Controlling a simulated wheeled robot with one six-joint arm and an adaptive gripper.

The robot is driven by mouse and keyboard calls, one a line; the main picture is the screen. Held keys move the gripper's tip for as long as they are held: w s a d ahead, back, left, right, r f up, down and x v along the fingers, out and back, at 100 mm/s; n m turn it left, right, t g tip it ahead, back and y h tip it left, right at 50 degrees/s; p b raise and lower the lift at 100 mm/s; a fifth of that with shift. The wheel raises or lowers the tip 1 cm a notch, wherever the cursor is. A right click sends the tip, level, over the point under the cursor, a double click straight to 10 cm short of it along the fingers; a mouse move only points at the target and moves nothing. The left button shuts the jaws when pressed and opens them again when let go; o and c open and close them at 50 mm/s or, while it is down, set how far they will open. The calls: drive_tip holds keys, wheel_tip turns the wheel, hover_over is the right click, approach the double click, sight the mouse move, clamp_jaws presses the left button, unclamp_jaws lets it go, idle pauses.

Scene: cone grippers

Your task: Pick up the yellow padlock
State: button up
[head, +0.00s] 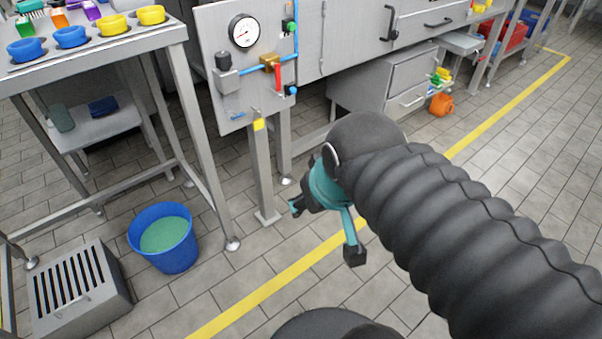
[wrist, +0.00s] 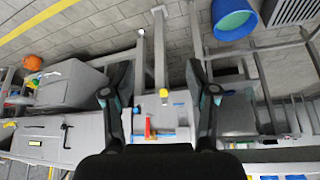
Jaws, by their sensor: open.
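The small yellow padlock (head: 259,124) is at the lower edge of the grey gauge panel (head: 223,97), just in front of the top of a metal post. A thin piece shows just above it, but how it is attached is too small to tell. In the wrist view, which is upside down, the padlock (wrist: 164,93) lies between my two fingers, some way beyond them. My gripper (head: 325,232) is open and empty, with teal and black fingers spread. In the head view it is to the right of and below the padlock, well apart from it.
The panel carries a pressure gauge (head: 243,31), blue pipes and a red lever (head: 278,76). A metal table (head: 120,45) with coloured cups stands left. A blue bucket (head: 165,238) and a slotted grey box (head: 80,290) are on the floor.

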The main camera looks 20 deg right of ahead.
drive_tip(key=shift+o, duration=0.5)
drive_tip(key=shift+s, duration=0.1)
drive_tip(key=w+d+f+h, duration=0.2)
drive_tip(key=w+d+f, duration=0.4)
drive_tip(key=w, duration=0.2)
drive_tip(key=w+d+f+h, duration=0.1)
drive_tip(key=w+d+f, duration=0.5)
drive_tip(key=w+d, duration=0.15)
drive_tip(key=n+t+y, duration=0.4)
drive_tip(key=t+y, duration=0.3)
approach(259, 122)
drive_tip(key=b+x, duration=0.1)
drive_tip(key=x, duration=0.9)
drive_tip(key=shift+w, duration=0.25)
clamp_jaws()
